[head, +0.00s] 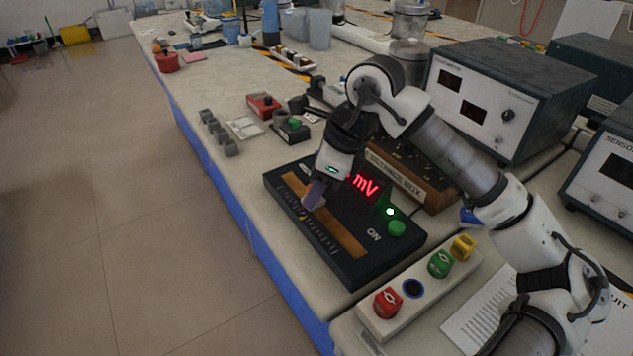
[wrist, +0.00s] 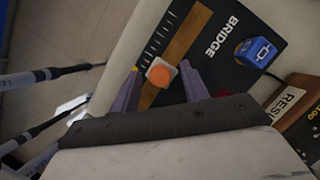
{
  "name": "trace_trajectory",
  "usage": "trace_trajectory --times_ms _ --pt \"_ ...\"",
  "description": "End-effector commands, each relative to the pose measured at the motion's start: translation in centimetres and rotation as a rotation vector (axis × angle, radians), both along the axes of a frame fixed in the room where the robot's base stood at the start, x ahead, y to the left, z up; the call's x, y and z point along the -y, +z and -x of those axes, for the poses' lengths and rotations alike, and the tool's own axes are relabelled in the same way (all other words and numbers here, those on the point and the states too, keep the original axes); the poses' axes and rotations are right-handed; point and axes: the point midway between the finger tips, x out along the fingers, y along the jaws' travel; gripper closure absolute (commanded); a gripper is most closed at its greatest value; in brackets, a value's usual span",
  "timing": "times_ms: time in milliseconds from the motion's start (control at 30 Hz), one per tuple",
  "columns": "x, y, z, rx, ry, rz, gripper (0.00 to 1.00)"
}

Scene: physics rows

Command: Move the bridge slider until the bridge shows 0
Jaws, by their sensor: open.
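The bridge is a black box (head: 350,270) on the bench, with a brown slot strip (head: 345,238) and a scale of tick marks beside it. In the wrist view the bridge (wrist: 222,68) carries a slider with an orange-topped pale knob (wrist: 160,75) on the brown strip. My gripper (wrist: 161,72) is open, with one finger on each side of the knob; contact cannot be told. In the head view my gripper (head: 313,195) is over the strip and hides the knob.
A green lamp (head: 390,211) is lit above a green button (head: 396,228) on the bridge. A resistance box (head: 410,180) stands close behind. A white panel with coloured knobs (head: 412,306) is in front. A blue knob (wrist: 255,51) is on the bridge's other end.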

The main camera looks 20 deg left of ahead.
Motion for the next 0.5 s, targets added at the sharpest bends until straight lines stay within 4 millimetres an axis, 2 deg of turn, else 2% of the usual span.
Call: trace_trajectory --times_ms 167,500 --pt "0.6 1.4 -0.2 0.003 -0.003 0.0 0.55" --pt "3.4 8.4 -0.5 0.003 -0.003 0.001 0.55"
